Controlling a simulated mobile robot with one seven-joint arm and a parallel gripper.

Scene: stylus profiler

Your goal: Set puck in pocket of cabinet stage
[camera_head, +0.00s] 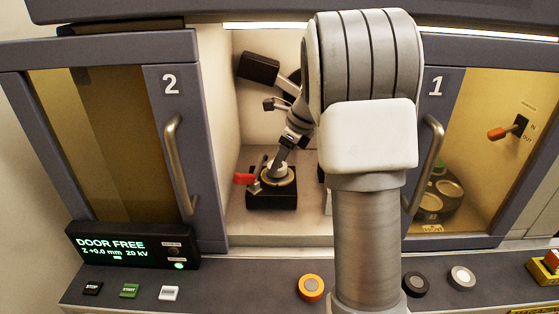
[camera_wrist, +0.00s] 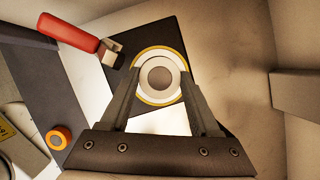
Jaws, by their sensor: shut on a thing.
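The puck (camera_wrist: 160,76) is a round disc with a grey-brown centre and a pale ring, seen from above in the wrist view. My gripper (camera_wrist: 160,86) is shut on it, one finger at each side. In the head view my gripper (camera_head: 282,160) reaches down into the open bay between the two doors. The cabinet stage (camera_head: 272,202) is a black block there, also visible in the wrist view (camera_wrist: 153,35). A yellow-rimmed round pocket (camera_wrist: 160,51) lies directly under the puck. I cannot tell whether the puck is seated or slightly above it.
A red-handled lever (camera_head: 244,179) sits at the stage's left side. Door 2 (camera_head: 172,150) and door 1 (camera_head: 436,150) flank the bay. An orange-rimmed round piece (camera_head: 311,287) is on the front console. The display (camera_head: 132,247) reads DOOR FREE.

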